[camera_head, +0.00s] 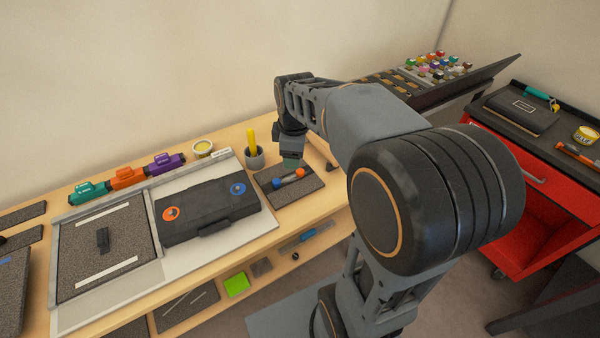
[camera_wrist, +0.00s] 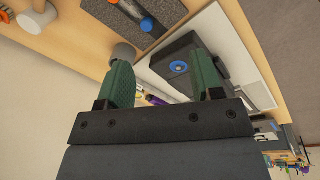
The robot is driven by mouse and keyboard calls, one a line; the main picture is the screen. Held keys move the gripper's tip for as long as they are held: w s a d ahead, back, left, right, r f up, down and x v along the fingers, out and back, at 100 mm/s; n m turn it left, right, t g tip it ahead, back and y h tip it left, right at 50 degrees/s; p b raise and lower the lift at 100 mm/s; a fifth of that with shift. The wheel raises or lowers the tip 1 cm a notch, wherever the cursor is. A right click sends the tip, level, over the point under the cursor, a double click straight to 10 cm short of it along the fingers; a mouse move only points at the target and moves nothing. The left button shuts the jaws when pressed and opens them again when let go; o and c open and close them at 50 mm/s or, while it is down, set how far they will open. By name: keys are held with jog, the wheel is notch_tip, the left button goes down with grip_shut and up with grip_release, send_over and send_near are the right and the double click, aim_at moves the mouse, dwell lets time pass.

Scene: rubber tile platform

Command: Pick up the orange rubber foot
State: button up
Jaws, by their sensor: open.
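A small orange piece (camera_head: 300,173) lies on a dark speckled mat (camera_head: 277,198) beside a blue piece (camera_head: 277,182); I cannot tell for sure that it is the rubber foot. An orange disc (camera_head: 170,213) also sits on the black case (camera_head: 208,210). In the wrist view, an orange piece (camera_wrist: 147,24) shows on the mat at the top, beyond my fingers. My gripper (camera_wrist: 163,68) has green fingers spread apart with nothing between them. In the head view my gripper (camera_head: 292,162) hangs over the mat's back edge, apart from the pieces.
A grey cup (camera_head: 255,159) with a yellow-handled tool stands left of my gripper. The black case has a blue disc (camera_head: 238,189). Teal, orange and purple tools line the back of the wooden bench. A red cabinet (camera_head: 560,180) stands at the right.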

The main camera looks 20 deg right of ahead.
jog(key=w+d+f+n+g, duration=0.2)
jog(key=w+d+f+n, duration=0.3)
jog(key=w+d+n, duration=0.35)
jog(key=n, duration=0.3)
send_over(300, 170)
jog(key=shift+m, duration=0.25)
jog(key=f, duration=0.8)
jog(key=shift+s+b, duration=0.3)
jog(key=shift+b, duration=0.1)
jog(key=shift+w+f+p, duration=0.2)
jog(key=shift+f+p, duration=0.1)
jog(key=shift+f, duration=2.95)
jog(key=c, duration=1)
jog(key=shift+r, duration=0.15)
